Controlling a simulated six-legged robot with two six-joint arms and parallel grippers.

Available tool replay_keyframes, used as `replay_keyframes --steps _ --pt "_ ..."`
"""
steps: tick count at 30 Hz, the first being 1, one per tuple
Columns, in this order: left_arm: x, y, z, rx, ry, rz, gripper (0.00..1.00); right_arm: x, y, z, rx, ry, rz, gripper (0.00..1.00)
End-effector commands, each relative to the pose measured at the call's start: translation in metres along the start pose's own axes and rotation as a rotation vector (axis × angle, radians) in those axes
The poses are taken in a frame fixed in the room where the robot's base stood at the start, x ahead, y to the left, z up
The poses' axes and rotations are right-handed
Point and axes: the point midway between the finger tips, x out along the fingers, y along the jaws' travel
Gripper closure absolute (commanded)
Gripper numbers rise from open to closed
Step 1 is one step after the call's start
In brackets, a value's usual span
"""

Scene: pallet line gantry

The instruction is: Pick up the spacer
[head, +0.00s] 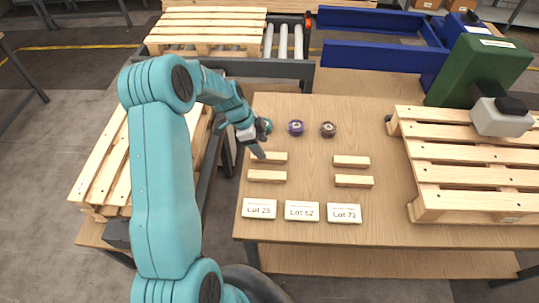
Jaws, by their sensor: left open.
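Several pale wooden blocks, which look like the spacers, lie on the wooden table (306,240). On the left are a far block (275,158) and a near block (267,176). On the right are a far block (351,161) and a near block (354,181). My left gripper (257,152) is open, at the left end of the far left block and partly covering it. I cannot tell whether it touches the block. Nothing shows between its fingers. My right gripper is not in view.
Labels Lot 25 (259,209), Lot 62 (302,211) and Lot 72 (344,213) lie along the near edge. A purple roll (296,128) and a brown roll (328,130) sit behind the blocks. A pallet (470,207) and green box (478,70) stand right. The table's middle is clear.

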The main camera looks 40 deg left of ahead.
Motion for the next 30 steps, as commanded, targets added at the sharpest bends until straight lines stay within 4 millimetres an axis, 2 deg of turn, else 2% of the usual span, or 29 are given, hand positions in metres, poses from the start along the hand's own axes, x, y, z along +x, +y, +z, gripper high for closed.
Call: replay_keyframes --steps 4,8,12,20,25,26,30 --pt "0.012 -0.002 -0.002 0.000 0.000 0.003 0.38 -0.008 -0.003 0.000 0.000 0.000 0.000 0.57" --pt "0.033 -0.006 -0.002 -0.001 0.001 0.005 0.38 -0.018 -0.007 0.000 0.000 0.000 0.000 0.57" --pt "0.052 -0.007 -0.002 0.000 0.000 0.002 0.38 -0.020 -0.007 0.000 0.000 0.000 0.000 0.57" --pt "0.056 -0.008 -0.001 0.000 0.000 -0.001 0.38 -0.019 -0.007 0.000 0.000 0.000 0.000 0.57" --pt "0.056 -0.008 -0.001 0.000 0.000 -0.001 0.94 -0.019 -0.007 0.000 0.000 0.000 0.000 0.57" --pt "0.056 -0.008 -0.001 0.000 0.000 0.000 0.98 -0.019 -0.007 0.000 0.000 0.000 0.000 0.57" --pt "0.056 -0.008 -0.001 0.000 0.000 0.000 0.99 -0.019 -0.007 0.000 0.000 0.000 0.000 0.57"
